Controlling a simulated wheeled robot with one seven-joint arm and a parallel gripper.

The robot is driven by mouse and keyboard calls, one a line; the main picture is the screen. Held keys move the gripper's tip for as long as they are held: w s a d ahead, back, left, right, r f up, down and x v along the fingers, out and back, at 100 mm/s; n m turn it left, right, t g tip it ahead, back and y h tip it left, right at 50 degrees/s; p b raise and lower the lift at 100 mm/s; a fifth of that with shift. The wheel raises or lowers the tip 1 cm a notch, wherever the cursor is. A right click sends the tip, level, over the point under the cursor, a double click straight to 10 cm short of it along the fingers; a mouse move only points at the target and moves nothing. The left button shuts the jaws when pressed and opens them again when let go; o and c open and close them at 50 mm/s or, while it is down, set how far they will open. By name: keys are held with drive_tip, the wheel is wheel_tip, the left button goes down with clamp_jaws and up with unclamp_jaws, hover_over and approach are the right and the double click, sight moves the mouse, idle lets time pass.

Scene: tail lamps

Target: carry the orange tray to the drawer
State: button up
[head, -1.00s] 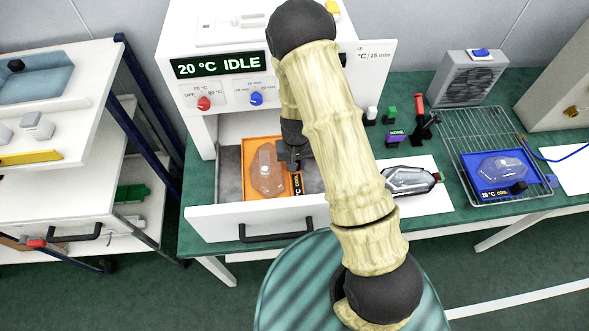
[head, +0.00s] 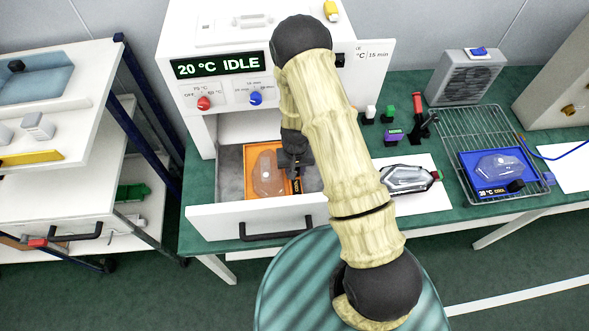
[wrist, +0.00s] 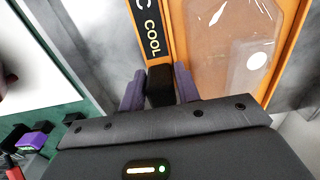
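The orange tray (head: 249,185) is inside the pulled-out white drawer (head: 205,219), on its grey floor or just above it; I cannot tell which. It carries a clear lamp lens (head: 268,174) and a black strip reading "COOL" on its right side. My gripper (head: 293,172) is at the tray's right side. In the wrist view, the purple fingers of my gripper (wrist: 160,90) stand close on both sides of the tray's black grip block (wrist: 160,84), apparently shut on it. The orange rim (wrist: 178,40) lies just beyond. My arm hides part of the drawer's right side.
The white oven (head: 215,40) above the drawer reads "20 °C IDLE". A blue tray (head: 468,172) with a clear lens sits on a wire rack (head: 455,122) at right. A lamp housing (head: 408,178) lies on white paper. A white cart (head: 75,110) stands at left.

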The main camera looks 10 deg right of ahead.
drive_tip(key=shift+o, duration=1.3)
drive_tip(key=shift+a+r, duration=0.1)
drive_tip(key=shift+r, duration=0.05)
drive_tip(key=shift+w+r, duration=0.2)
drive_tip(key=shift+r, duration=0.25)
wheel_tip(320, 180, up, 11)
drive_tip(key=b, duration=0.2)
drive_tip(key=shift+s+b, duration=0.2)
drive_tip(key=shift+b, duration=0.2)
drive_tip(key=s+d+r+t, duration=0.1)
drive_tip(key=s+d+r, duration=0.2)
drive_tip(key=s+r, duration=0.3)
drive_tip(key=s+d+r+t, duration=0.1)
drive_tip(key=s+d+r, duration=0.3)
drive_tip(key=r, duration=0.5)
drive_tip(key=s, duration=0.2)
drive_tip(key=shift+s+t, duration=0.3)
drive_tip(key=shift+s, duration=0.1)
